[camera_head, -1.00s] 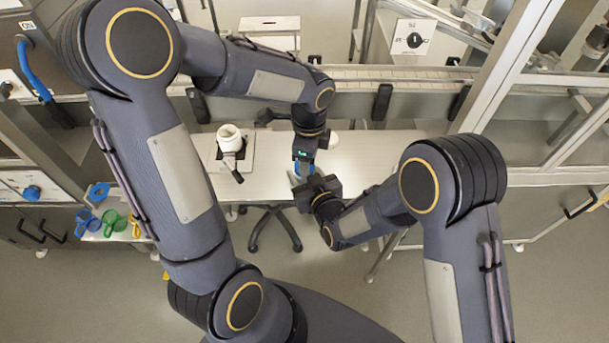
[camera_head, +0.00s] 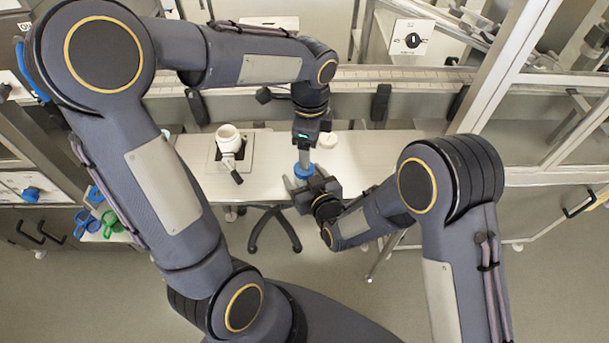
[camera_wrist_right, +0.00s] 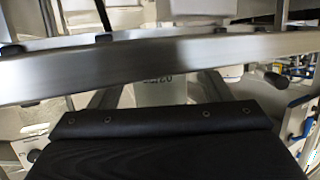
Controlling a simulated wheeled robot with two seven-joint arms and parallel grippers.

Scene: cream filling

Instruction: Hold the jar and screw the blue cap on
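The blue cap (camera_head: 303,171) shows in the middle of the head view, near the front edge of the table. My left gripper (camera_head: 303,158) points down from above, its pale fingertips at the far side of the cap; whether they grip it is unclear. My right gripper (camera_head: 306,182) comes in from the right at the cap's near side, with grey fingers to either side below it. The jar is hidden under the cap in the head view. In the right wrist view, a pale printed surface, likely the jar (camera_wrist_right: 155,90), sits between the grey fingers, which appear closed on it.
A white cup-like vessel with a dark handle (camera_head: 229,140) stands on a square plate at the left of the white table (camera_head: 370,150). A small white round thing (camera_head: 329,139) lies behind my grippers. Blue and green ring-like items (camera_head: 112,225) are at the lower left. The table's right side is clear.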

